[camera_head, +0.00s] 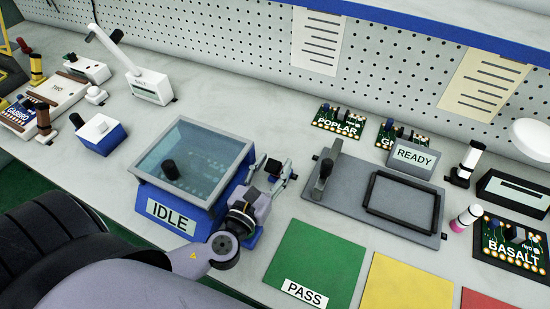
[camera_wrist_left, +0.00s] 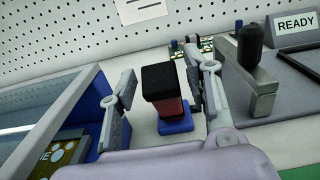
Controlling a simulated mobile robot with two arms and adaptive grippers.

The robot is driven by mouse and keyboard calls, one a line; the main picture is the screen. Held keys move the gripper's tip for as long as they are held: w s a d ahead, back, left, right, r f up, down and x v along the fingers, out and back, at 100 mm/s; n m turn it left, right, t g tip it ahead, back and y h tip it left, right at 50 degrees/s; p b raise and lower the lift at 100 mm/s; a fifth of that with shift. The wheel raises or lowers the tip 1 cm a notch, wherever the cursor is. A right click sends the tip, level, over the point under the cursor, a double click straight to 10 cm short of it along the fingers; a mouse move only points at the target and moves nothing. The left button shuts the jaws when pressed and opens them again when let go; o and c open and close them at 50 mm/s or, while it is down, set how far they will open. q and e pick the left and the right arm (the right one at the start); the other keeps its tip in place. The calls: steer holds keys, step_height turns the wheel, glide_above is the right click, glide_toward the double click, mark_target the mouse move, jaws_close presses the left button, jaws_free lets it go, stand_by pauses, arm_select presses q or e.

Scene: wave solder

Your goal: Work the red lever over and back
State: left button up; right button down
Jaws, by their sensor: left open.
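The red lever (camera_wrist_left: 168,108) has a black top and stands on a small blue base (camera_wrist_left: 176,127). In the head view its black top (camera_head: 273,167) shows just right of the blue IDLE box, with the red part mostly hidden. My left gripper (camera_head: 268,174) is open, with one finger on each side of the lever. In the left wrist view the lever stands between the fingers of the gripper (camera_wrist_left: 166,92), with a gap at the left finger; at the right finger the gap is small and contact cannot be told. My right gripper is not in view.
The blue glass-topped box (camera_head: 180,190) marked IDLE stands close on the left. A grey plate with a clamp handle and black frame (camera_head: 372,200) lies to the right, by a READY sign (camera_head: 413,158). A green PASS mat (camera_head: 318,262) lies in front. Circuit boards lie at the back.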

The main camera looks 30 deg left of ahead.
arm_select(q)
steer(key=shift+w, duration=0.75)
steer(key=shift+c, duration=0.4)
jaws_close()
